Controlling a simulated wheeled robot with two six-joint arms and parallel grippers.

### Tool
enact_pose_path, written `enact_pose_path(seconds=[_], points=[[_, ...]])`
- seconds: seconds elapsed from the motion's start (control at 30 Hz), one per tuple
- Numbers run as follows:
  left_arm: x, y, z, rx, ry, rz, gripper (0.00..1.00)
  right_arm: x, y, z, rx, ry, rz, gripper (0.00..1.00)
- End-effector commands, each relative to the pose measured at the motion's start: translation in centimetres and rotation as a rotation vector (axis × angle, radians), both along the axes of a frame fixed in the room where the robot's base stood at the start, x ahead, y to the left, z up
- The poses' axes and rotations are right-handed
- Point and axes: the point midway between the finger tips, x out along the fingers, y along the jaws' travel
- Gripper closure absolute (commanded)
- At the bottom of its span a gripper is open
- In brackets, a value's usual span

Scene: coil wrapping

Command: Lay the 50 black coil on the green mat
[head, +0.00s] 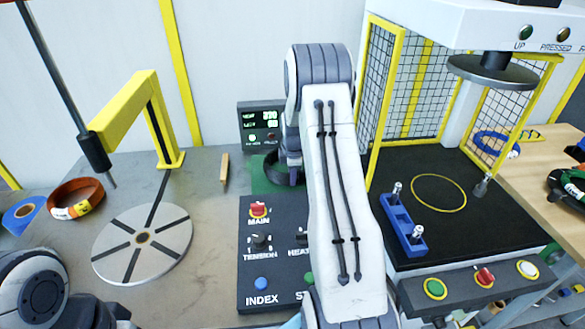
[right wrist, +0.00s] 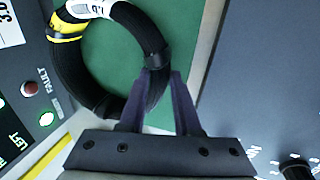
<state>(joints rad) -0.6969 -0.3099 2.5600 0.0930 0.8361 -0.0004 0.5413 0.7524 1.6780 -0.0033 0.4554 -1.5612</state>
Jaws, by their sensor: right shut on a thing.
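The black coil (right wrist: 70,72) is a ribbed ring with a yellow band and a white printed label. My right gripper (right wrist: 160,88) is shut on one side of it in the right wrist view. The coil is over the green mat (right wrist: 115,62); whether it touches the mat, I cannot tell. In the head view the coil (head: 271,168) shows partly beside my right gripper (head: 288,160), in front of the display box. My right arm hides much of the coil and of the mat (head: 259,183). My left gripper is not in view.
A control panel (head: 258,284) stands in front of the mat, and a display box (head: 262,125) behind it. A slotted turntable (head: 143,243), a yellow post (head: 160,120) and an orange coil (head: 75,198) are at left. A caged press (head: 450,225) is at right.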

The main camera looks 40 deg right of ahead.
Motion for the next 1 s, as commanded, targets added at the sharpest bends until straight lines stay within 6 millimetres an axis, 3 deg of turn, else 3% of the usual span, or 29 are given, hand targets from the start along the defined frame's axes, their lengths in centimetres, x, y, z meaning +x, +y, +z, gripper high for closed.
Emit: enact_pose_path(seconds=[0.33,0.37,0.4,0.43,0.8,1.0], points=[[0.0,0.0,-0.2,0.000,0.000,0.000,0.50,0.3,-0.2,0.1,-0.006,-0.009,0.000,1.00],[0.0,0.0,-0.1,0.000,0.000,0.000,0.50,0.0,0.0,-0.2,-0.001,-0.001,0.000,0.61],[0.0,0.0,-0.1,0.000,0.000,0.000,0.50,0.0,0.0,-0.2,-0.001,-0.001,0.000,0.46],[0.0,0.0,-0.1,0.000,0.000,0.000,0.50,0.0,0.0,-0.2,-0.001,-0.001,0.000,0.38],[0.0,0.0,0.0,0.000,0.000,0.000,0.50,0.0,0.0,0.2,-0.001,-0.002,0.000,0.38],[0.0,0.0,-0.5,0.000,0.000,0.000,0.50,-0.6,0.3,3.1,-0.004,-0.006,0.000,0.38]])
